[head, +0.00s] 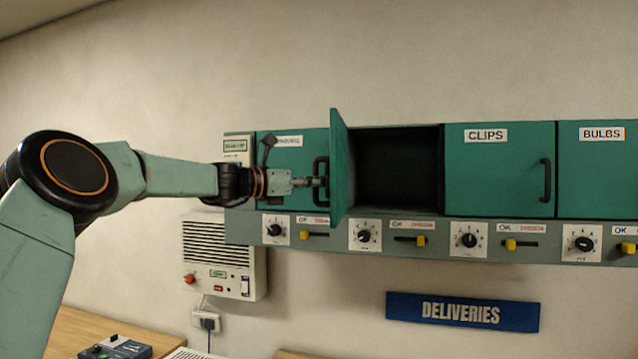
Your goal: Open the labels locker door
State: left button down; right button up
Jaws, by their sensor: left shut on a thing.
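A green locker door (340,170) stands swung out to the left, seen nearly edge-on from its inner side. The compartment (398,168) beside it is open, dark inside, and looks empty. The door's outer face is turned away, so its label is hidden. My left gripper (318,182) is at the outer side of this door, shut on a dark upright handle (320,165) by its free edge. The gripper tips are small and partly merge with the handle. My right gripper is not in view.
Closed lockers marked CLIPS (486,135) and BULBS (602,134) stand to the right; another closed locker (290,140) is behind my left gripper. Dials and yellow sliders line the strip (430,238) below. A vented white box (222,255) and DELIVERIES sign (462,312) hang underneath.

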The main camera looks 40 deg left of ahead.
pick_arm(q)
jog(key=shift+d+f, duration=0.1)
jog(key=shift+f, duration=0.15)
jog(key=c, duration=1.8)
grip_release()
jog(key=shift+c, duration=0.2)
jog(key=o, duration=0.5)
jog(key=shift+s+r, duration=0.35)
jog(key=shift+s, duration=0.05)
jog(key=shift+c, duration=0.2)
jog(key=shift+w+f, duration=0.15)
jog(key=shift+w, duration=0.15)
jog(key=v, duration=0.7)
jog(key=shift+s, duration=0.2)
jog(key=shift+s, duration=0.1)
jog(key=shift+s, duration=0.25)
